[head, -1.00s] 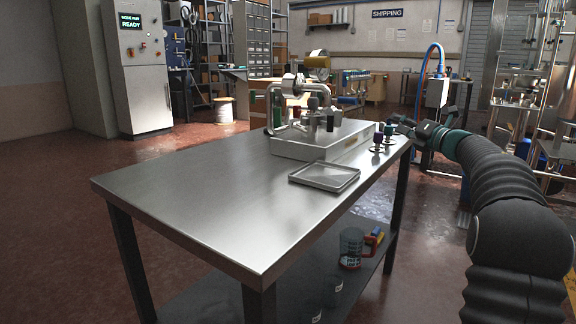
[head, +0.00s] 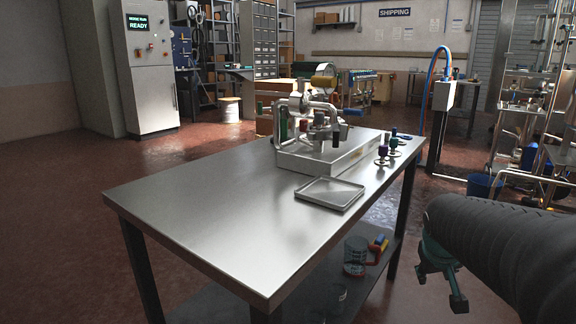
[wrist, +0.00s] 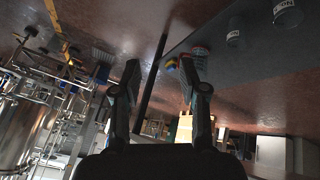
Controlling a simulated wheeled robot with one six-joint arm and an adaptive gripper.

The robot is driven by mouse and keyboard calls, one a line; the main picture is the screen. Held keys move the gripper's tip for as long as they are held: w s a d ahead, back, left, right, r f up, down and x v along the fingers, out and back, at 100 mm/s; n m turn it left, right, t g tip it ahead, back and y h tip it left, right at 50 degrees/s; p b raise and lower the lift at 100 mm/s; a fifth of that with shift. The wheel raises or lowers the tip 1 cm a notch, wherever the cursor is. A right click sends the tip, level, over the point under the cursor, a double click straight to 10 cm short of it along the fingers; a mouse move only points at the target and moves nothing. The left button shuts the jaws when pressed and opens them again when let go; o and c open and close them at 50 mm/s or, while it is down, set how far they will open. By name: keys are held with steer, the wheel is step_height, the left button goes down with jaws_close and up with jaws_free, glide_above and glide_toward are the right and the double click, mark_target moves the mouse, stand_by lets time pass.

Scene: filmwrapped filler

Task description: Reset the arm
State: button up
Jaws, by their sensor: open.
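My gripper (head: 440,287) hangs at the right of the head view, beside the steel table (head: 190,215) and apart from it. Its two fingers point downward there. In the wrist view my gripper (wrist: 158,75) has its fingers spread with nothing between them. The wrist picture appears turned over, with the floor at the top. My dark sleeved arm fills the lower right of the head view and hides the floor behind it.
A pipe fixture (head: 315,125) on a metal base and a shallow tray (head: 329,193) stand on the table. Small knobbed parts (head: 383,154) stand near its right edge. A clear jug (head: 355,256) is on the lower shelf. A pipework rack (head: 530,120) stands at right. Floor at left is clear.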

steer(key=s+a+r+y+p, duration=0.1)
steer(key=s+a+r+p, duration=0.1)
steer(key=s+a, duration=0.5)
steer(key=s+a+r+y+p, duration=0.2)
steer(key=s+a, duration=0.5)
steer(key=s, duration=0.4)
steer(key=shift+s+a+r+p, duration=0.15)
steer(key=shift+a+p, duration=0.2)
steer(key=shift+p, duration=0.2)
steer(key=shift+a, duration=0.1)
